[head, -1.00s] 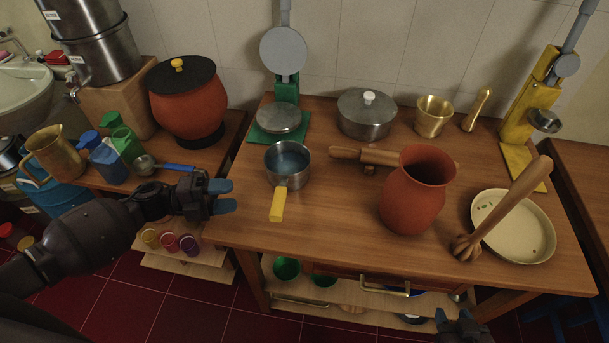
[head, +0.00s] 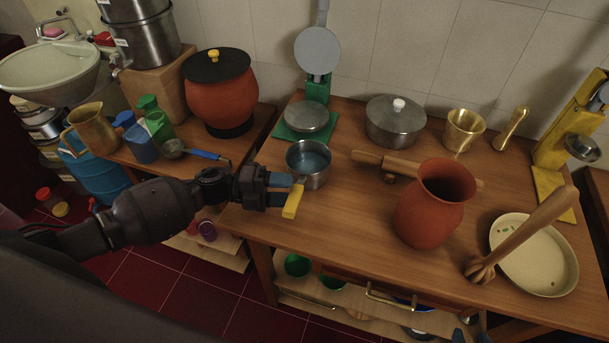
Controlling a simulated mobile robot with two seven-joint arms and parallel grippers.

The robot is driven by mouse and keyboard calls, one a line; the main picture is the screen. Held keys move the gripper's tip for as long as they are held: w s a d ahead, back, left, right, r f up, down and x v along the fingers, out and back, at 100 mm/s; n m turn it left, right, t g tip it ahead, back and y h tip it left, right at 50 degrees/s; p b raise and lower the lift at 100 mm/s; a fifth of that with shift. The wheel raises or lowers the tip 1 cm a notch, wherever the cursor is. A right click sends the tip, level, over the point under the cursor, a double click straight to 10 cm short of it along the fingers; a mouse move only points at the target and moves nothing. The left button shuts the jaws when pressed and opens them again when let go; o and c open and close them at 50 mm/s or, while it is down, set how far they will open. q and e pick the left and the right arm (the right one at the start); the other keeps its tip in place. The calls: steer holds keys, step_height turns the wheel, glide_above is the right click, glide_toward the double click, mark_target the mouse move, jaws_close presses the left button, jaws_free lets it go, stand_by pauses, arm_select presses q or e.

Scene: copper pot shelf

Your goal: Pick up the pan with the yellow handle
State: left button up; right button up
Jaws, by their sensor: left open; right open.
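The pan (head: 308,164) is a small metal saucepan on the wooden table, near its left side. Its yellow handle (head: 293,202) points toward the front edge. My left gripper (head: 291,189) is open, with its blue fingertips at the upper part of the handle; I cannot tell whether they touch it. My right gripper (head: 467,333) shows only partly at the bottom edge of the view, below the table's front edge.
A green press (head: 304,122) stands behind the pan. A lidded metal pot (head: 395,121), a rolling pin (head: 385,163) and a clay jug (head: 432,205) lie to the right. A blue-handled ladle (head: 198,152) rests on the left side table.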

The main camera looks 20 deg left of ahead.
mark_target(303, 190)
arm_select(q)
steer(key=x, duration=0.5)
steer(key=shift+f+p, duration=0.1)
steer(key=shift+p, duration=0.2)
steer(key=shift+c, duration=0.2)
jaws_close()
